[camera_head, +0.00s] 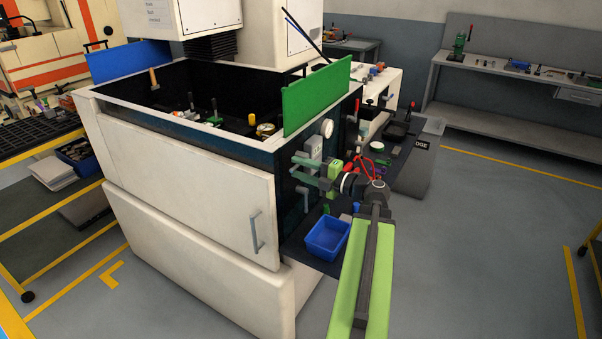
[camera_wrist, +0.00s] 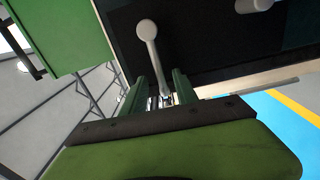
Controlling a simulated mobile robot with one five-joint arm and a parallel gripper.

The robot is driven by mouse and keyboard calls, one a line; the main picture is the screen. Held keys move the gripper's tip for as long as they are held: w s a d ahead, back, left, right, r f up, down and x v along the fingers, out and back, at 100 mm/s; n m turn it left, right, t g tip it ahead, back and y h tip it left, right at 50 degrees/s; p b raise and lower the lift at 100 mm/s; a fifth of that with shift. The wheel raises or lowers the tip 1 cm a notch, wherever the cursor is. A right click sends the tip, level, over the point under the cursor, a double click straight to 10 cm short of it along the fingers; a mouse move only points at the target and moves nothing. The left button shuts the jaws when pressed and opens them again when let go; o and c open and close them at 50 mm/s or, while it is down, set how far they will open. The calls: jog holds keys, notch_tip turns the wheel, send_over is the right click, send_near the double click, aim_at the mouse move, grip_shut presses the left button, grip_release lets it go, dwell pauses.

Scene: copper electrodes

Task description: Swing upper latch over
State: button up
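My gripper (camera_head: 296,169) is at the dark right end of the machine tank. Its two green fingers point left toward that end face and stand apart. In the wrist view the gripper (camera_wrist: 157,84) is open. A pale latch lever with a round knob (camera_wrist: 148,30) lies ahead, its arm running down into the gap between the fingers. I cannot tell whether the fingers touch it. A lower grey handle (camera_head: 303,201) shows beneath the gripper in the head view. The upper latch is largely hidden there by my fingers.
A green panel (camera_head: 316,95) stands on the tank rim (camera_head: 190,122) above the gripper. A round gauge (camera_head: 327,128) is close by. A blue bin (camera_head: 327,237) sits on the dark side shelf below, with red-handled pliers (camera_head: 368,168) beyond my wrist. Open floor lies to the right.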

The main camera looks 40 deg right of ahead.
jog(key=v, duration=0.6)
dwell(0.3)
jog(key=v, duration=1.7)
jog(key=shift+s, duration=0.25)
jog(key=shift+f, duration=0.1)
